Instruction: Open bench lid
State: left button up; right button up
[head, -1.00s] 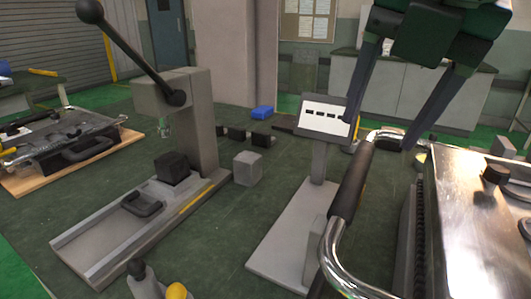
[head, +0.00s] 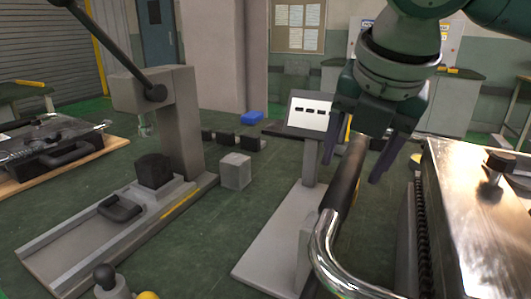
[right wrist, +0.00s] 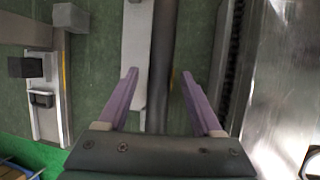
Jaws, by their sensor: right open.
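The bench lid (head: 485,205) is a shiny metal surface at the right of the head view, and it lies flat. It also fills the right side of the right wrist view (right wrist: 285,90). A bar handle (head: 345,180) with a black grip and bent chrome tube runs along its left side. My right gripper (head: 356,160) is open above the grip's far part. In the right wrist view, the black grip (right wrist: 162,40) runs between the two spread purple fingers, with a gap on each side. Contact is not visible. My left gripper is out of view.
A grey lever press (head: 185,120) with a long black lever stands at left. A white panel on a post (head: 310,115) stands just beyond the handle. A dark ribbed strip (head: 420,235) borders the lid's left edge.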

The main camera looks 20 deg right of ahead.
jog(key=shift+c, duration=0.4)
grip_shut()
dwell(0.9)
